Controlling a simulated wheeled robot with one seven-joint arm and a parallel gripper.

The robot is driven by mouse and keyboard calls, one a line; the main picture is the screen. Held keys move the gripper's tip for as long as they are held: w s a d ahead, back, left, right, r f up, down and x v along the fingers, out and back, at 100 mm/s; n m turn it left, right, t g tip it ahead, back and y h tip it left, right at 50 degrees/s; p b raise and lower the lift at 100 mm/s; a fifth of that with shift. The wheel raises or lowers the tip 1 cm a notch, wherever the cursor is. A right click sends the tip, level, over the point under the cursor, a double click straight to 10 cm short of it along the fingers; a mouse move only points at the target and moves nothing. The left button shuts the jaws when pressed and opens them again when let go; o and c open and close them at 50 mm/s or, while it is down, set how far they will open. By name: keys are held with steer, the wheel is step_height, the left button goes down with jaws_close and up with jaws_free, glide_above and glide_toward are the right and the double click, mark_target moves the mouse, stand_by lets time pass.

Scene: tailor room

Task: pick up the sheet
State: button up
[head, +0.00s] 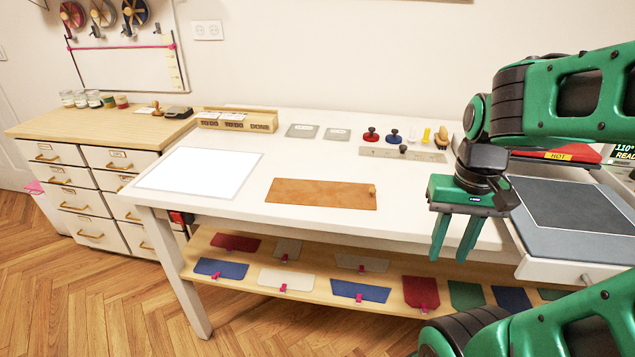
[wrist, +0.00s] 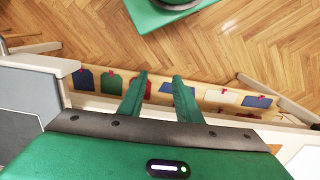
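A flat brown sheet (head: 320,193) lies on the white table (head: 240,211), with a small tan piece at its right end. A bright white rectangular sheet or panel (head: 198,171) lies flat at the table's left; I cannot tell which it is. My gripper (head: 452,250) is open and empty, fingers pointing down, in front of the table's front edge and right of the brown sheet, apart from it. In the wrist view my gripper (wrist: 160,78) shows two spread fingers with nothing between them.
Several coloured flat pieces with pink clips, including a red one (head: 421,292), lie on the lower shelf (head: 205,252). A dark grey pad (head: 572,207) is at the right. A wooden rack (head: 236,120), stamps and a metal bar (head: 402,154) stand along the table's back.

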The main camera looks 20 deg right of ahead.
steer(key=shift+w+a, duration=0.3)
steer(key=shift+w, duration=0.35)
steer(key=shift+o, duration=0.6)
steer(key=shift+w, duration=0.1)
steer(key=t+h, duration=0.1)
steer(key=t, duration=0.1)
glide_toward(373, 189)
steer(key=shift+w+d+f+n, duration=0.1)
steer(key=shift+d+f+n, duration=0.1)
steer(key=shift+f, duration=0.35)
steer(key=shift+w+d+f+n, duration=0.1)
steer(key=shift+d+f, duration=0.15)
steer(key=shift+f, duration=0.35)
steer(key=shift+w+a+f, duration=0.1)
steer(key=shift+w+f, duration=0.05)
steer(key=shift+f, duration=0.85)
steer(key=shift+w+f, duration=0.15)
steer(key=shift+f, duration=0.85)
steer(key=shift+w+a+f, duration=0.1)
steer(key=shift+w+f, duration=0.1)
steer(key=shift+f, duration=0.85)
steer(key=shift+c, duration=0.5)
jaws_close()
